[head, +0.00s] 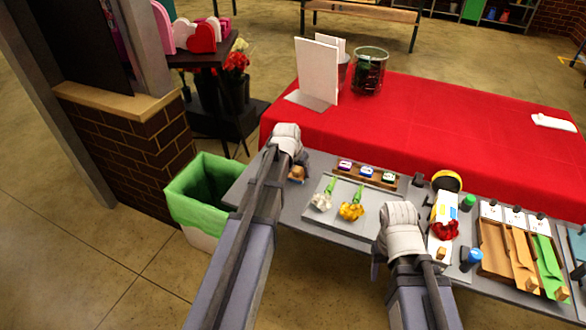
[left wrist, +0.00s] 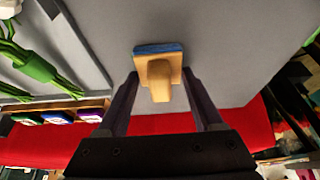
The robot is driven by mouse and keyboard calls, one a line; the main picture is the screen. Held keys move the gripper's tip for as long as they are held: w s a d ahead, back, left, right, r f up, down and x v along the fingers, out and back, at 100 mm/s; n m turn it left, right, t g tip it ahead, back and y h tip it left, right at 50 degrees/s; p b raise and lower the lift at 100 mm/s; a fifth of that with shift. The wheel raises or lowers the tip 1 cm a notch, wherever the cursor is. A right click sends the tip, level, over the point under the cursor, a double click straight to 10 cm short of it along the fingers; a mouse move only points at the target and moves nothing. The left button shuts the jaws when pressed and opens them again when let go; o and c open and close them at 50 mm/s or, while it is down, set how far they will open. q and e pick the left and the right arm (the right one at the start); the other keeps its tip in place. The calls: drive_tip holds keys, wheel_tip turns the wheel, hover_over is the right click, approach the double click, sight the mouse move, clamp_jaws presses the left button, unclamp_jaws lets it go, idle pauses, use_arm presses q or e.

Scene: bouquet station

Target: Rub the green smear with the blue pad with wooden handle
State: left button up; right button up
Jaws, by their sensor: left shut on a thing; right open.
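The blue pad with wooden handle (left wrist: 158,66) shows in the left wrist view, its tan handle between my left gripper's fingers (left wrist: 162,84) and its blue edge on the far side. My left gripper (head: 293,166) is shut on it over the left end of the grey table; a bit of the tan wood (head: 297,174) shows below the hand in the head view. I cannot tell whether the pad touches the table. My right gripper (head: 384,258) is open at the table's front edge, partly hidden by its own wrist. I cannot make out the green smear in either view.
A tray (head: 337,219) with white and yellow flowers lies right of the pad. Behind it is a wooden rack (head: 365,173) of small coloured blocks. Bottles, red flowers and paper sleeves (head: 520,258) crowd the right. A green-lined bin (head: 205,190) stands left.

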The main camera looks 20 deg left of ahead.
sight(309, 181)
use_arm(q)
drive_tip(key=shift+s+d+f, duration=0.1)
drive_tip(key=shift+d+f, duration=0.05)
drive_tip(key=shift+d, duration=1.8)
drive_tip(key=shift+r+p, duration=0.3)
drive_tip(key=shift+r, duration=0.05)
wheel_tip(309, 181, up, 5)
drive_tip(key=p, duration=0.5)
drive_tip(key=shift+r, duration=0.15)
wheel_tip(309, 181, up, 3)
drive_tip(key=p, duration=0.3)
